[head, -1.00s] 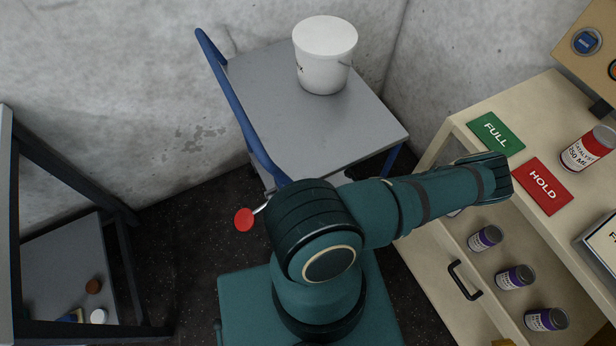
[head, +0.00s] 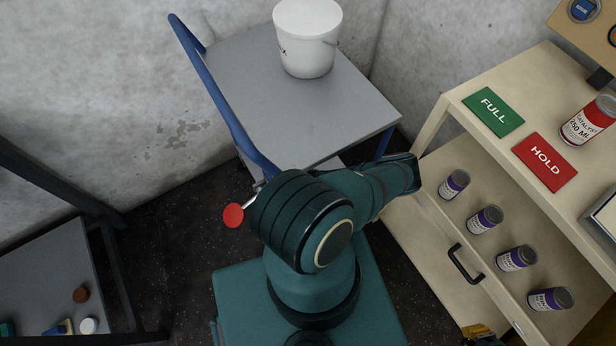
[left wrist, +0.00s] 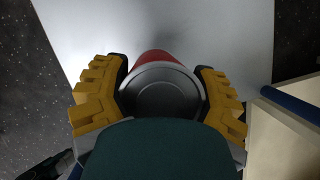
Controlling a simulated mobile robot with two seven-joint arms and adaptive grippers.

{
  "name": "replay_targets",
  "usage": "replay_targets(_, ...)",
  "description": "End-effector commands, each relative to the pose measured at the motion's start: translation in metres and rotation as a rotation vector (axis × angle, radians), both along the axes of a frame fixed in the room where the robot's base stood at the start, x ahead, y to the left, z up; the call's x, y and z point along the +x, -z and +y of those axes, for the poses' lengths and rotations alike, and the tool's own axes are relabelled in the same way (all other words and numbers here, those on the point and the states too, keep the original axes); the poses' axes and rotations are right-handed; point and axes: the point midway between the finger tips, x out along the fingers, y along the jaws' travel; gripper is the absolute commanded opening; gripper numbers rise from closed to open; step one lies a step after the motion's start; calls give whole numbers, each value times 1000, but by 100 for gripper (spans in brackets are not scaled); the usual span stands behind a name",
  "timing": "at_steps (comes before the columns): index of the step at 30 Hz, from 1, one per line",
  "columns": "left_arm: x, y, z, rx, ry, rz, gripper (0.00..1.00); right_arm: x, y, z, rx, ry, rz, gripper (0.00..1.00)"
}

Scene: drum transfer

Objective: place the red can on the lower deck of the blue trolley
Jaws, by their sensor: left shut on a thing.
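The blue trolley has a grey upper deck (head: 300,105) and a blue handle (head: 225,105) at its left. A sliver of grey lower surface, perhaps the lower deck (head: 328,164), shows below the upper deck's front edge. In the left wrist view, my left gripper (left wrist: 165,90) is shut on the red can (left wrist: 160,57). The can's dark grey end faces the camera, and a pale flat surface lies beyond it; I cannot tell which deck that is. My left gripper is hidden in the head view. A yellow part of my right gripper (head: 480,334) shows at the bottom edge; its jaws are unclear.
A white bucket (head: 307,40) stands on the upper deck. A red disc (head: 233,215) sits by the trolley's near left corner. At right, a beige cabinet (head: 440,135) has an open drawer with several purple-banded cans and a red-and-white can (head: 588,121) on top. A dark-framed shelf (head: 45,260) stands left.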

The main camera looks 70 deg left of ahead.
Motion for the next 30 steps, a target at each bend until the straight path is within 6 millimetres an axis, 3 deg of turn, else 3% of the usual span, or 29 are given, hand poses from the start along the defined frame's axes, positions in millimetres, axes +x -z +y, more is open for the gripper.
replay_targets(9,0,36,0,0,-1,0,20,3,15,0,-1,2,-8,0)
replay_targets(20,0,38,0,1,-2,0,20,3,14,0,-1,2,-8,0)
replay_targets(21,0,39,0,0,-1,1,73,3,14,0,-1,2,-8,0)
replay_targets(23,0,39,0,0,-1,1,94,3,14,0,-1,2,-8,0)
replay_targets(24,0,39,0,0,-1,1,98,3,14,0,-1,2,-8,0)
replay_targets(30,0,39,0,0,-1,1,98,3,14,0,-1,2,-8,0)
